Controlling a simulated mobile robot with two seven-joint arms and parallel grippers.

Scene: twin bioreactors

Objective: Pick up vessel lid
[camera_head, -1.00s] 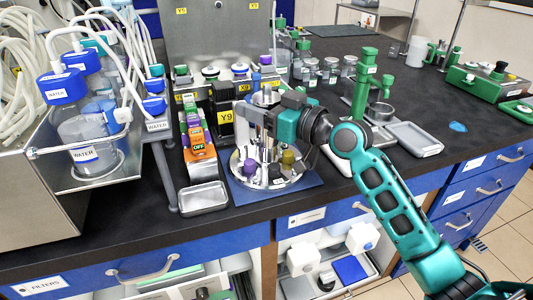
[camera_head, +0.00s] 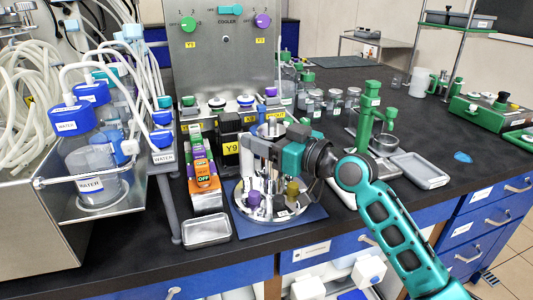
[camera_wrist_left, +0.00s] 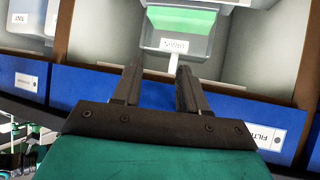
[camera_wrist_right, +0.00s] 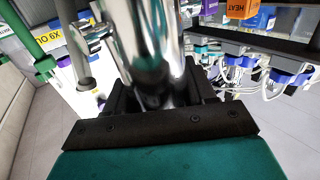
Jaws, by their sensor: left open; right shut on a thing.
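The vessel lid (camera_head: 270,207) is a round shiny steel plate with metal posts and purple and olive caps. It is on a blue mat (camera_head: 310,214) on the black bench in the head view. My right gripper (camera_head: 258,143) is at the top of the lid assembly, partly hiding it. In the right wrist view its fingers (camera_wrist_right: 160,95) are shut on a shiny steel cylindrical part of the lid. Whether the lid touches the mat is hard to tell. My left gripper (camera_wrist_left: 157,85) is open and empty in front of the blue cabinet fronts, outside the head view.
A steel tray (camera_head: 207,230) and orange-labelled boxes (camera_head: 203,178) stand left of the lid. A steel control panel (camera_head: 225,55) rises behind. A green stand (camera_head: 367,115) and grey tray (camera_head: 420,170) are at right.

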